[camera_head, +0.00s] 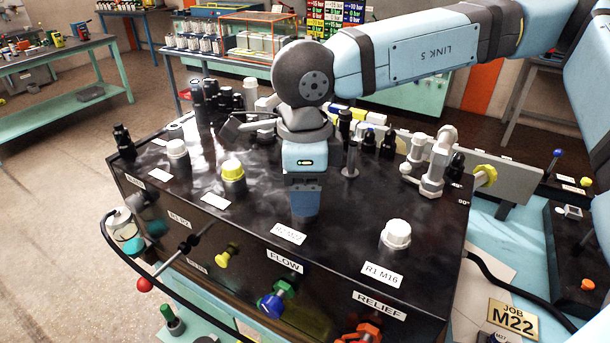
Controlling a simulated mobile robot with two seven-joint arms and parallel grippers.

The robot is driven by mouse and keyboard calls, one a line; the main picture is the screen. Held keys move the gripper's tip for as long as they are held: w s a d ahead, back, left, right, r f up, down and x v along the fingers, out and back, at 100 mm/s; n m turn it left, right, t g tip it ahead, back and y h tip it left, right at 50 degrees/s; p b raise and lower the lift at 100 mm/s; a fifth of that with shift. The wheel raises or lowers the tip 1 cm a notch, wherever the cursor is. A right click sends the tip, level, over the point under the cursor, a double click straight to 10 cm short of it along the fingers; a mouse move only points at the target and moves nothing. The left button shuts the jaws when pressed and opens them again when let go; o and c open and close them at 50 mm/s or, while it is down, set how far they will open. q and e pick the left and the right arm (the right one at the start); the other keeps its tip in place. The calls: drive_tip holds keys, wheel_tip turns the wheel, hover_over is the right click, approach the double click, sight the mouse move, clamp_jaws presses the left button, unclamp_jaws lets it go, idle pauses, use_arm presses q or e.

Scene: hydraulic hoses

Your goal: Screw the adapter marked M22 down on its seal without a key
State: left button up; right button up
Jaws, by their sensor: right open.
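My right gripper (305,196) hangs pointing down over the dark block's top (345,240), just behind a white label (288,233) whose small print seems to read R2 M22. Its blue fingers are open. The port below is hidden, and I cannot tell whether an adapter stands between the fingers. A sign reading JOB M22 (512,318) lies at the lower right. A part with a small tag (497,338) is cut off at the bottom edge beside it. My left gripper is out of view.
White caps (396,234) and (178,150) and a yellow cap (233,172) stand on the block. Dark fittings (225,100) crowd its back left; a grey fitting (436,165) stands at back right. A red-knobbed lever (170,262) and valve knobs (272,302) project in front.

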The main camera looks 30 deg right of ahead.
drive_tip(key=shift+c, duration=1.2)
drive_tip(key=c, duration=0.8)
drive_tip(key=shift+f+m+b, duration=0.15)
drive_tip(key=shift+m+b, duration=0.15)
drive_tip(key=shift+b, duration=0.15)
drive_tip(key=shift+m+b, duration=2.3)
drive_tip(key=shift+b, duration=0.05)
drive_tip(key=shift+m, duration=0.3)
